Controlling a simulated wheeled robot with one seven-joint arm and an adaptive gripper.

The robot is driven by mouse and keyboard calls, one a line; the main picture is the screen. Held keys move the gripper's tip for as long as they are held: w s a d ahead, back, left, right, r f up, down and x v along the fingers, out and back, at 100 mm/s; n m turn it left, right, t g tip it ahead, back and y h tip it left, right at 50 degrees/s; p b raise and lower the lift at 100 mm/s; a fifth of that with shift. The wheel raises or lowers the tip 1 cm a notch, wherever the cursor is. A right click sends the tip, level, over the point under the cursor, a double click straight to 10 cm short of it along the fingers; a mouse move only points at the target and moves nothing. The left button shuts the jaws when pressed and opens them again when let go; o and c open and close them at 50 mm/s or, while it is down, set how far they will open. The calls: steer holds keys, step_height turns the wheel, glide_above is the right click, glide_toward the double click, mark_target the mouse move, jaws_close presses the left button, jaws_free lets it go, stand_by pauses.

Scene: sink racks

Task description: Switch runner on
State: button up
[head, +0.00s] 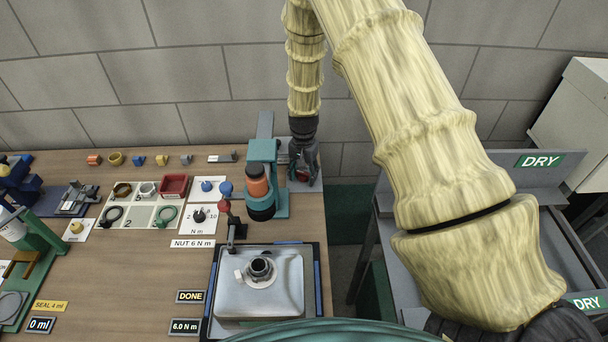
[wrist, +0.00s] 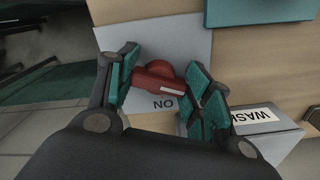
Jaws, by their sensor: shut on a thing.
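A red knob (wrist: 158,78) with a white line sits on a pale plate (wrist: 185,42) in the wrist view. I cannot tell the knob's setting.
A grey tank with a round neck (head: 261,268) sits in a tray at the front. A dial card (head: 203,205), a red bin (head: 173,186) and small parts lie to the left. A DONE sign (head: 190,296) stands near the tank. Racks marked DRY (head: 539,161) are at the right.

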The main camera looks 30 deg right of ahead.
steer(key=m, duration=0.6)
steer(key=shift+w+a+r, duration=0.1)
steer(key=shift+w+a, duration=0.05)
steer(key=m, duration=0.4)
steer(key=shift+w+m, duration=0.15)
steer(key=shift+m, duration=0.15)
steer(key=shift+w+r+m, duration=0.1)
steer(key=shift+w+m, duration=0.05)
steer(key=shift+m, duration=1.05)
steer(key=shift+w, duration=0.1)
steer(key=o, duration=1)
steer(key=shift+s, duration=0.2)
